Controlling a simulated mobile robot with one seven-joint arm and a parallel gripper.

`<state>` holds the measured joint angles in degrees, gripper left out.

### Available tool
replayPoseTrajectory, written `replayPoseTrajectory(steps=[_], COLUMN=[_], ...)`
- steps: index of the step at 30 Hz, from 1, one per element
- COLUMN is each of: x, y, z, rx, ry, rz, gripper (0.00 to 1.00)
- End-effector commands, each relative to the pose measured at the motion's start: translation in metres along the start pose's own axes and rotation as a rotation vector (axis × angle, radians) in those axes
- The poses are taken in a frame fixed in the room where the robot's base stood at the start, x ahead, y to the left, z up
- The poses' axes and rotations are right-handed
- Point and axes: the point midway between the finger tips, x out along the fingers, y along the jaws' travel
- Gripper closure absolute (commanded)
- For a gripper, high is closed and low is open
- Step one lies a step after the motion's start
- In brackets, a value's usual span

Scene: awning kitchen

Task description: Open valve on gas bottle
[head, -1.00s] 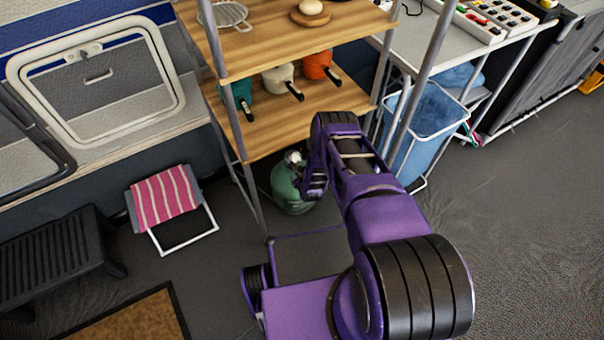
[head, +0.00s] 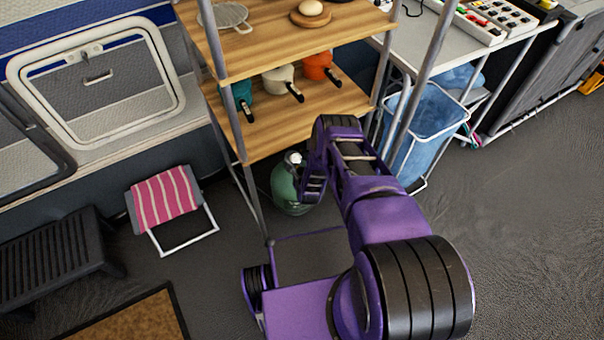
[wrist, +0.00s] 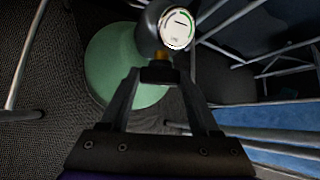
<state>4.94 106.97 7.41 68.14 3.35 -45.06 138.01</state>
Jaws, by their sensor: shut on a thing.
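The green gas bottle (head: 288,193) stands on the floor under the wooden shelf, partly hidden behind my arm. In the wrist view the bottle (wrist: 112,62) shows its rounded green top. A dark fitting with a round white gauge (wrist: 177,29) sits above it, with a small brass-coloured part below the gauge. My gripper (wrist: 160,75) is at this fitting, its fingertips closed together on a dark part just below the brass piece, which I take to be the valve. In the head view my gripper (head: 312,188) is beside the bottle's upper right side.
Metal shelf posts (head: 248,195) stand close around the bottle, with wooden shelves (head: 270,125) above. A blue bin bag (head: 430,125) in a frame is to the right. A pink striped stool (head: 163,197) stands at left. Floor at the right is clear.

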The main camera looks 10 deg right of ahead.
Motion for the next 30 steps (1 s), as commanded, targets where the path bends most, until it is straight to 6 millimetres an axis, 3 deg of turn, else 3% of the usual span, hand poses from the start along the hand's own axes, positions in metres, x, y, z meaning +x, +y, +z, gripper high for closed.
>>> replayPoseTrajectory(steps=[18,30], x=[0.0007,0.0012], y=[0.0069,0.0070], z=[-0.0021,-0.0018], rx=[-0.273,-0.341], ry=[0.001,0.001], rz=[-0.274,-0.342], gripper=[0.93,0.93])
